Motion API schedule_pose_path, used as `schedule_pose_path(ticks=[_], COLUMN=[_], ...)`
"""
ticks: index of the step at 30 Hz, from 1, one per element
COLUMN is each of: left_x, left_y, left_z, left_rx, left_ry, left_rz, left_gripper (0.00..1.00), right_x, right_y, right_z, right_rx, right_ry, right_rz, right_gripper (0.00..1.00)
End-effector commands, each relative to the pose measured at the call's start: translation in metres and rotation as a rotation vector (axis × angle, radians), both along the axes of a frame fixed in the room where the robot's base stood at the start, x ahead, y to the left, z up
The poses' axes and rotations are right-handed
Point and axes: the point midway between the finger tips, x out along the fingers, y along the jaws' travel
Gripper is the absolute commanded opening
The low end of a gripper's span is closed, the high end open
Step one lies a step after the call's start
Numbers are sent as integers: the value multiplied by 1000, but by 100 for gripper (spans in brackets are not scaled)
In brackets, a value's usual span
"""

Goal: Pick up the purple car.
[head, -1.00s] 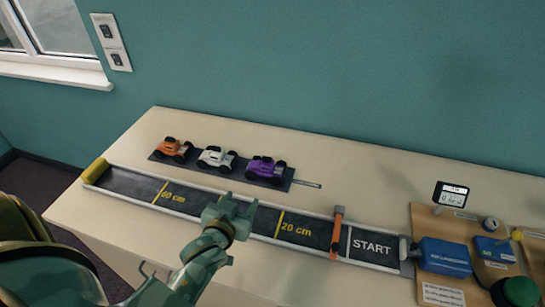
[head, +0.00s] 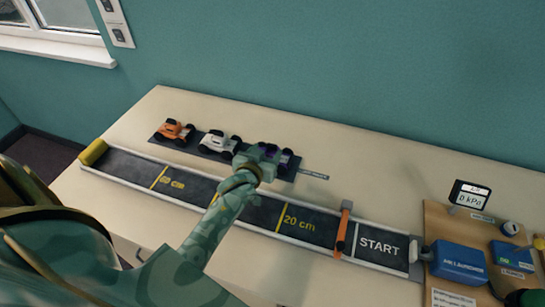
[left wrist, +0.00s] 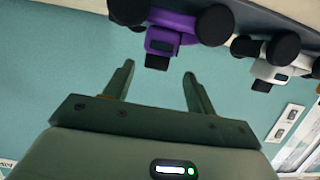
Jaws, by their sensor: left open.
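The purple car (head: 288,156) stands at the right end of the dark strip at the back of the table. In the head view my left gripper (head: 262,157) covers most of it. The purple car also shows in the left wrist view (left wrist: 172,36), at the top, just beyond the fingertips. My left gripper, seen there too (left wrist: 158,72), is open and empty, with its two fingers apart and pointing toward the car. I cannot tell whether they touch it. My right gripper is not in view.
A white car (head: 217,143) and an orange car (head: 175,131) stand left of the purple one. The track (head: 200,191) with an orange gate (head: 343,228) runs in front. The launcher (head: 459,262) and gauge (head: 470,194) stand at right.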

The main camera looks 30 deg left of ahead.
Motion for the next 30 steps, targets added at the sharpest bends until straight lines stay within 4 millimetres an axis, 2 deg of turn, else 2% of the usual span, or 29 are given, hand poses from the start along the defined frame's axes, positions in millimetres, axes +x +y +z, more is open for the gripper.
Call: schedule_pose_path(ticks=[3, 7, 16, 21, 22, 30], left_x=[21, 39, 45, 45, 45, 45], left_y=[1, 5, 6, 6, 6, 6], left_z=[-3, -9, -9, -9, -9, -8], left_rx=[1, 2, 0, 0, 0, 0], left_ry=[-1, 1, 0, -1, -1, -1], left_rz=[0, 0, 0, 0, 0, 0], left_gripper=[56, 56, 56, 9, 6, 6], right_x=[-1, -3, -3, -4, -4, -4], right_y=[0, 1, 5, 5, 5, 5], right_z=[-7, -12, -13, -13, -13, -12], right_rx=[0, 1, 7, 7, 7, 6], right_ry=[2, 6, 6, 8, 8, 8], right_rz=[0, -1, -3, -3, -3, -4], right_gripper=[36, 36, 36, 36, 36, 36])
